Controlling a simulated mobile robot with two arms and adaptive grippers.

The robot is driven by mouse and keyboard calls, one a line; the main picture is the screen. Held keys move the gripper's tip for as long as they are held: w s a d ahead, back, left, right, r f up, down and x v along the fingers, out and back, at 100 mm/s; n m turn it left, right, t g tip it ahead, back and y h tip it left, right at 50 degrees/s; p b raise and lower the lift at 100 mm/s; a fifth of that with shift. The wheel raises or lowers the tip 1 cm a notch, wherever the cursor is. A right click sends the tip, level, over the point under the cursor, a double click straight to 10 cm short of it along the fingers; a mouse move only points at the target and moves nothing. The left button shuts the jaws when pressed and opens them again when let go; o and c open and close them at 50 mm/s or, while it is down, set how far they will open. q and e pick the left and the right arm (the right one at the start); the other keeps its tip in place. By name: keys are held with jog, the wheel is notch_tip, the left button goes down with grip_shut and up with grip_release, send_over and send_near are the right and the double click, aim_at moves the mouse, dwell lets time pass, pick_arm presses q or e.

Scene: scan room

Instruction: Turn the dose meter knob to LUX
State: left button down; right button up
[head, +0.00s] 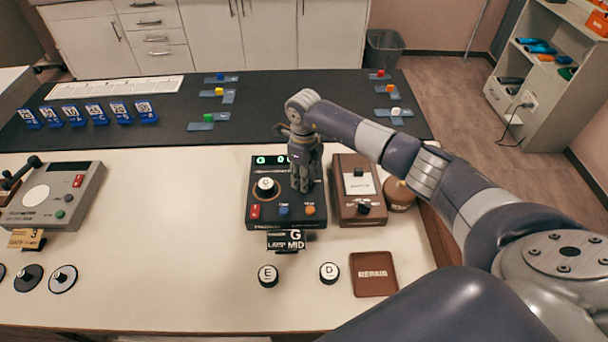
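A brown box (341,206) with a white meter face, which looks like the dose meter, stands on the white counter right of centre. A black knob (364,208) sits on its lower front panel, with small lettering around it too small to read. The knob's setting cannot be made out. My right gripper (303,187) points down over the right part of the black device beside the box, left of the meter face and apart from the knob. Its fingers look close together, but any gap is unclear. My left gripper is out of view.
The black device (256,218) has a lit green display, partly hidden by my gripper, a knob marked C and coloured buttons. A brown jar (399,195) stands right of the meter. Knobs E (268,275) and D (329,272) and a REPAIR mat (374,275) lie in front.

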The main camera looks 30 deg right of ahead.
grip_shut()
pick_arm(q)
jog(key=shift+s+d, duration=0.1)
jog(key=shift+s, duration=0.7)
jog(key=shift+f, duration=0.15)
pick_arm(e)
jog(key=m+b, duration=0.1)
jog(key=m, duration=0.2)
jog(key=shift+w+d+m, duration=0.1)
jog(key=shift+m, duration=0.2)
jog(key=m, duration=0.3)
jog(key=shift+m+b, duration=0.3)
jog(key=shift+b, duration=0.05)
jog(key=m, duration=0.4)
jog(key=shift+d+m, duration=0.15)
jog(key=shift+m, duration=0.15)
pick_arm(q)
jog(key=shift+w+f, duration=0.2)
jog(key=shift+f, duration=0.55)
pick_arm(e)
jog(key=shift+r+m, duration=0.1)
jog(key=shift+m, duration=1.8)
jog(key=shift+d, duration=0.1)
